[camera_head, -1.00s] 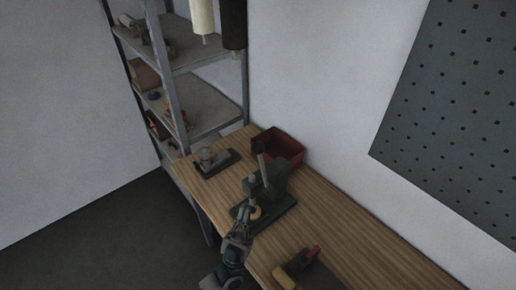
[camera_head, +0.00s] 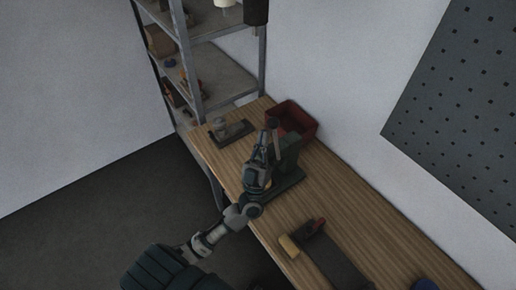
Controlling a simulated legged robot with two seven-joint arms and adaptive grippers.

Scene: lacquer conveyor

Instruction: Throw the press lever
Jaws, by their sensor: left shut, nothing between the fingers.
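The green press (camera_head: 289,158) stands on the wooden bench, its dark base (camera_head: 287,185) flat on the boards. The top of its lever, a dark knob (camera_head: 272,122), shows just above my left gripper (camera_head: 267,143). My left gripper is shut and empty, pointing up in front of the press at the lever. I cannot tell whether the fingertips touch the lever. My left arm hides the lower lever and part of the press front. My right gripper is not in view.
A red bin (camera_head: 298,122) stands behind the press against the wall. A hand plane (camera_head: 230,130) lies to the left. A yellow-ended tool (camera_head: 290,245) and a dark board (camera_head: 335,262) lie at the front right. Metal shelves (camera_head: 215,75) stand at the back left.

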